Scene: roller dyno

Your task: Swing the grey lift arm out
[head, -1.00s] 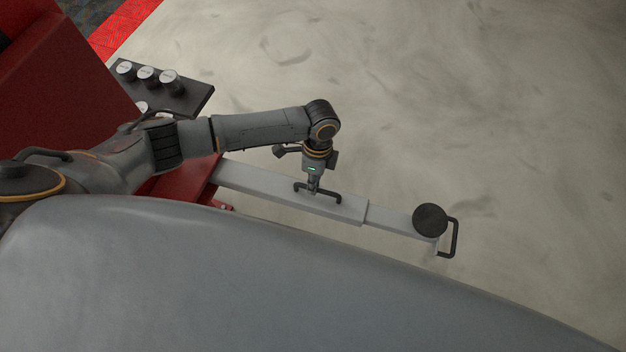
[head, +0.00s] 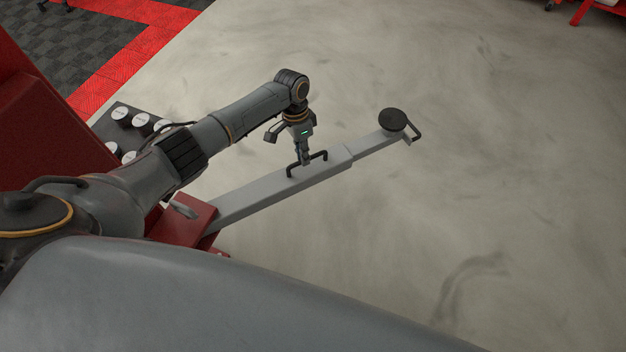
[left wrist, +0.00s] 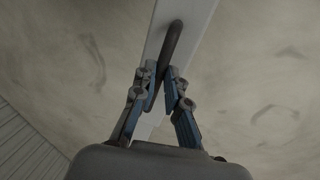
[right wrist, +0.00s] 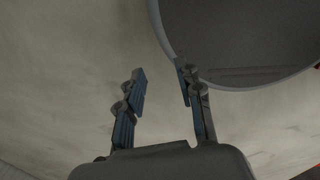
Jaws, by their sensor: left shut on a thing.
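The grey lift arm (head: 265,194) reaches from a red bracket (head: 186,222) out over the floor, up and to the right in the head view. A round black pad (head: 393,120) and a black end handle (head: 415,131) are at its far end. My left gripper (head: 305,162) is shut on the black handle (head: 320,155) on top of the lift arm. In the left wrist view the blue fingers (left wrist: 163,88) close around this handle (left wrist: 172,45), with the lift arm (left wrist: 192,30) behind it. My right gripper (right wrist: 162,85) is open and empty in the right wrist view, and not in the head view.
A dark tray with several white-topped adapters (head: 119,113) stands beside the red post (head: 45,120), behind my left arm. A round dark-grey thing (right wrist: 235,45) is close to my right gripper. The concrete floor (head: 480,160) right of the lift arm is clear.

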